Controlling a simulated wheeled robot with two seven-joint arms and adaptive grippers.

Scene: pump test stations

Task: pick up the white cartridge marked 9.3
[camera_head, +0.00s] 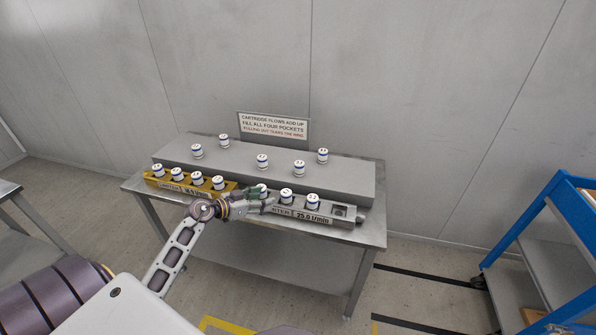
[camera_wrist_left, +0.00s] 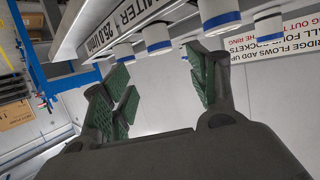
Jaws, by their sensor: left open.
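Several white cartridges with blue bands show in the head view. Their printed numbers are too small to read, so I cannot tell which is marked 9.3. Loose ones stand upright on the grey raised block (camera_head: 240,160), such as a cartridge (camera_head: 262,161) near its middle. The grey rack (camera_head: 350,222) labelled 25.0 l/min holds three, with an empty pocket at its right end. My left gripper (camera_head: 262,203) is open at that rack's left end, partly hiding the leftmost cartridge there. In the left wrist view, its green-padded fingers (camera_wrist_left: 155,74) are apart with nothing gripped; cartridges (camera_wrist_left: 158,38) show beyond them.
A yellow rack (camera_head: 206,191) with several cartridges stands left of the grey one. A sign (camera_head: 273,126) stands behind the block on the metal table (camera_head: 374,234). A blue cart (camera_head: 540,215) is at the right, with open floor between.

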